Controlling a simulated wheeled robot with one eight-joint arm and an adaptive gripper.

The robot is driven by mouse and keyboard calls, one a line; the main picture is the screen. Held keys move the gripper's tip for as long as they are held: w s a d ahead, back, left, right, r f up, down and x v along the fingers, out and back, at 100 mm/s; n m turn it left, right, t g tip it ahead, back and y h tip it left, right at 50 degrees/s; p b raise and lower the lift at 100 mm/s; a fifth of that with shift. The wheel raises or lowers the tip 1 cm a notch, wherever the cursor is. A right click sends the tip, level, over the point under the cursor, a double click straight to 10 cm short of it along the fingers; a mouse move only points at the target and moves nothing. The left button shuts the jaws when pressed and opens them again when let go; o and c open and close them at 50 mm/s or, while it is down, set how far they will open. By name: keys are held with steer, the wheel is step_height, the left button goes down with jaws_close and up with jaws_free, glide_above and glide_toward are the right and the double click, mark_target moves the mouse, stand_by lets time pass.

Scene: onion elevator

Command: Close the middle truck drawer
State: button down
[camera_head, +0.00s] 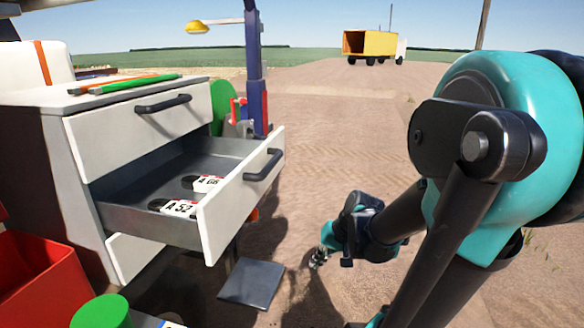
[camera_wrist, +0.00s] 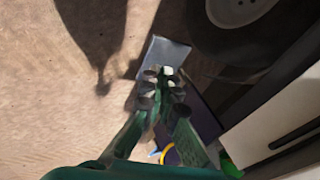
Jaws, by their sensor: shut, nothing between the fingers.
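The middle drawer (camera_head: 225,208) of the white cabinet is pulled out to the right. Its front has a dark bar handle (camera_head: 263,165). Its grey inside holds two small white plates (camera_head: 180,208) with black lettering. My gripper (camera_head: 318,259) is low over the ground, to the right of and below the drawer front, apart from it. In the wrist view its fingers (camera_wrist: 163,82) are close together with nothing held. A white front with a dark handle (camera_wrist: 297,141) shows at the right edge there; I cannot tell which drawer it is.
The top drawer (camera_head: 130,125) is shut, and the lower one (camera_head: 140,258) is partly hidden. A grey plate (camera_head: 252,284) lies below the open drawer. A wheel (camera_wrist: 240,25) is at the upper right of the wrist view. A red box (camera_head: 40,280) stands front left. Open dirt lies to the right.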

mark_target(205, 167)
steer(key=w+a+r+m+y, duration=0.2)
steer(key=w+r+y, duration=0.3)
steer(key=w+r, duration=0.35)
steer(key=w+d+r+t+y, duration=0.3)
steer(key=w+d+r+y, duration=0.45)
steer(key=w+r, duration=0.35)
steer(key=s+r+x, duration=0.1)
steer(key=x, duration=1.3)
steer(key=shift+s+a, duration=0.2)
steer(key=shift+s, duration=0.05)
steer(key=shift+a, duration=0.15)
steer(key=x, duration=2.9)
steer(key=shift+s+f, duration=0.1)
steer(key=shift+f, duration=0.05)
steer(key=shift+a, duration=0.25)
